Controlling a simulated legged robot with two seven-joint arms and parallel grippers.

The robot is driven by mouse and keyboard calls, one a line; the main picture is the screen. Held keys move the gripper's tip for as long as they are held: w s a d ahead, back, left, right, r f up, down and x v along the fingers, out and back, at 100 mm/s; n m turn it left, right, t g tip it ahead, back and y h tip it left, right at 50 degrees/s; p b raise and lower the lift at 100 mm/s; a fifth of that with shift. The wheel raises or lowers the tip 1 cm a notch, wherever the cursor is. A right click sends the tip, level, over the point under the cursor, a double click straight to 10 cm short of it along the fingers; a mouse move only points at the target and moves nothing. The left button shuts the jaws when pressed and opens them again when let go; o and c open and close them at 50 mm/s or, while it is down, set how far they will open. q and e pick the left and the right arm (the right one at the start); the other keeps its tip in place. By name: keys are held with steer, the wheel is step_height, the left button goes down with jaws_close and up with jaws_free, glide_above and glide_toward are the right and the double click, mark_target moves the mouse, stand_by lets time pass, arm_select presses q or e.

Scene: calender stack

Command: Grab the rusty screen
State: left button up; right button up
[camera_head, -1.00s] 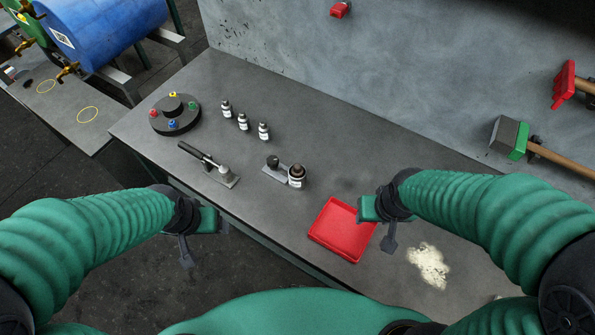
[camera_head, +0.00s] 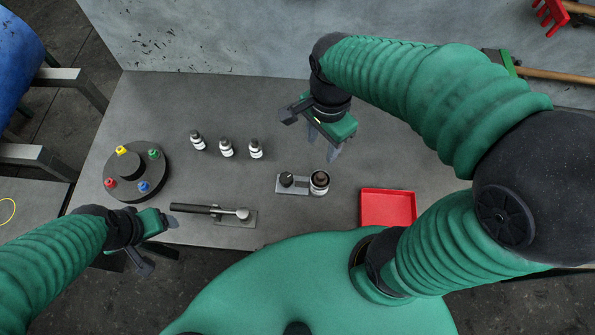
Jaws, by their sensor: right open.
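I cannot make out anything I can name as the rusty screen. My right gripper (camera_head: 323,144) is open and empty, above the middle of the grey workbench (camera_head: 270,115), with its fingers pointing down. My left gripper (camera_head: 150,240) is at the bench's near left edge, left of a lever tool (camera_head: 195,208). I cannot tell how far its jaws are apart. My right arm hides much of the right side of the bench.
A round holder (camera_head: 137,175) with coloured knobs stands at the left. Several small bottles (camera_head: 227,148) stand at the bench's middle. A red tray (camera_head: 388,207) lies near the front edge. Red-headed and wooden-handled tools hang on the back wall (camera_head: 230,35).

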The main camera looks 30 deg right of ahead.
step_height(320, 180, down, 4)
steer(key=s, duration=0.2)
glide_above(320, 175)
steer(key=d, duration=0.1)
steer(key=f, duration=0.4)
steer(key=f+b, duration=0.1)
steer(key=f, duration=0.2)
steer(key=shift+s+d+f, duration=0.1)
steer(key=shift+s+d, duration=0.1)
steer(key=shift+s, duration=0.1)
steer(key=f, duration=0.1)
steer(key=a+f, duration=0.1)
steer(key=f, duration=0.1)
steer(key=a+f, duration=0.1)
steer(key=shift+w+f, duration=0.2)
steer(key=shift+f, duration=0.25)
steer(key=shift+w+d+f, duration=0.1)
steer(key=shift+w+d, duration=0.05)
steer(key=shift+d, duration=0.6)
steer(key=shift+c, duration=0.9)
steer(key=shift+d, duration=0.1)
steer(key=shift+c, duration=2.4)
steer(key=shift+a, duration=0.45)
jaws_close()
steer(key=shift+a, duration=0.15)
arm_select(q)
steer(key=shift+s+d+f, duration=0.2)
steer(key=shift+s+d, duration=0.35)
steer(key=shift+s, duration=0.2)
